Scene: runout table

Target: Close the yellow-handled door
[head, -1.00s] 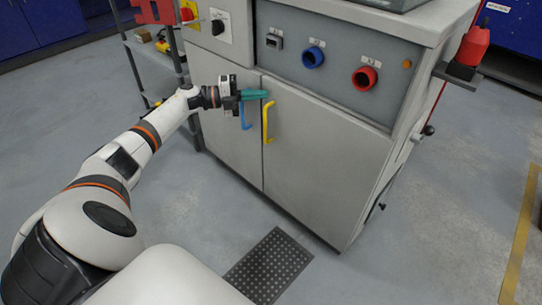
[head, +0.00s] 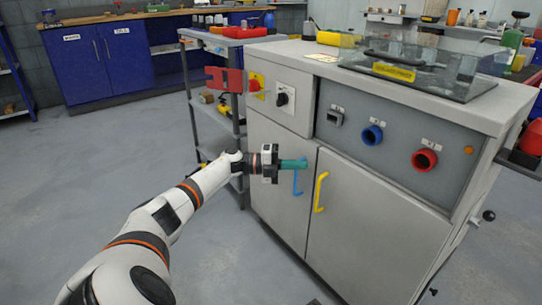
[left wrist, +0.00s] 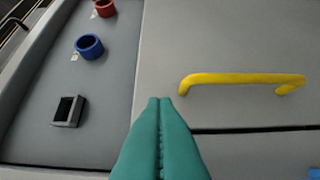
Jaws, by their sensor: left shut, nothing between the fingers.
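The yellow-handled door (head: 365,235) is the right one of two grey doors on the machine's front. It looks flush, or nearly so, with the cabinet front. Its yellow handle (head: 320,192) is upright near the left edge; the handle also shows in the left wrist view (left wrist: 240,79), with a dark seam beside it. My left gripper (head: 305,163) has green fingers, shut and empty, by the top of the blue handle (head: 296,183), left of the yellow handle. In the left wrist view the fingertips (left wrist: 160,100) are apart from the yellow handle. My right gripper is not in view.
Above the doors is a panel with a blue socket (head: 372,135), a red socket (head: 424,159) and a grey switch (head: 335,118). A grey shelf cart (head: 215,110) stands left of the machine. The floor (head: 100,190) in front is clear.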

